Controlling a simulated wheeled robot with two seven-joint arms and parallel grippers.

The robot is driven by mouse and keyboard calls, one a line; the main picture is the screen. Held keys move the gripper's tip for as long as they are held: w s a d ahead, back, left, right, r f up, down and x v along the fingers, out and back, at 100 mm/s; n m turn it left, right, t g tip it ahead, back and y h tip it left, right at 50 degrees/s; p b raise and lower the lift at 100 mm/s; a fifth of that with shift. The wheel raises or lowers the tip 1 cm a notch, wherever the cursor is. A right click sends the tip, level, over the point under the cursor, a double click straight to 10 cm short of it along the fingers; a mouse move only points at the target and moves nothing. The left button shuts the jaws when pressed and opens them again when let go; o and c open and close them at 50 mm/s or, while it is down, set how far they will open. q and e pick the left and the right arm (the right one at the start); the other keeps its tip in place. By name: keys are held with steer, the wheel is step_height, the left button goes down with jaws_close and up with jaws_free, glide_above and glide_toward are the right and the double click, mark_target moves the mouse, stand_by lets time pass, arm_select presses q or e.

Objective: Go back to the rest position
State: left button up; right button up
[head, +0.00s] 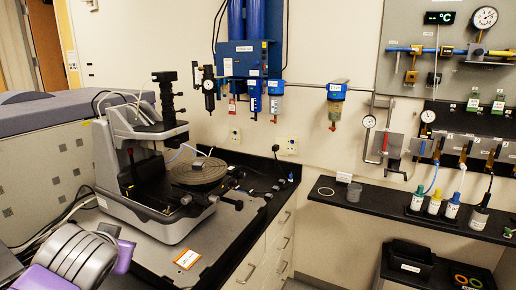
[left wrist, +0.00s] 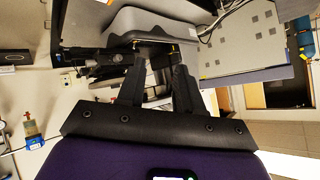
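The stylus profiler (head: 112,165) stands on the black-edged bench in the head view, with a round dark stage (head: 198,171) on its right side. A small light piece lies near the middle of the stage. My left arm shows purple and grey at the lower left of the head view, but its gripper is not seen there. In the left wrist view my left gripper (left wrist: 157,66) has its two fingers apart with a gap between them. I see nothing held in the gap. The profiler's grey body (left wrist: 140,20) shows beyond the fingertips. My right gripper is in neither view.
A grey cabinet (head: 45,165) stands behind the bench at left. An orange-edged label (head: 187,258) lies at the bench front. Blue filters and gauges hang on the wall.

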arm_select(q)
steer(key=w+d+f+m+g+h+b, duration=0.1)
steer(key=w+f, duration=0.2)
steer(key=f, duration=0.3)
steer(key=w+d+f+h, duration=0.2)
steer(key=w+f, duration=0.1)
steer(key=f, duration=0.3)
steer(key=d+f+g+h+b, duration=0.2)
steer(key=d+f, duration=0.2)
steer(key=f, duration=0.9)
steer(key=d+f+g+h+b, duration=0.15)
steer(key=d+f, duration=0.25)
steer(key=f, duration=0.8)
steer(key=s+d+f+n+g+h+b, duration=0.1)
steer(key=s+d+f, duration=0.2)
steer(key=f, duration=0.6)
steer(key=s+d+f+g+h+b, duration=0.1)
steer(key=s+d+f+h, duration=0.15)
steer(key=f, duration=0.55)
steer(key=s+d+f+n+g+y+b, duration=0.1)
steer(key=s+d+f+n+g+b, duration=0.1)
steer(key=s+f, duration=1.3)
steer(key=shift+s+f+n+g, duration=0.15)
steer(key=shift+n+g, duration=0.2)
steer(key=shift+n, duration=0.05)
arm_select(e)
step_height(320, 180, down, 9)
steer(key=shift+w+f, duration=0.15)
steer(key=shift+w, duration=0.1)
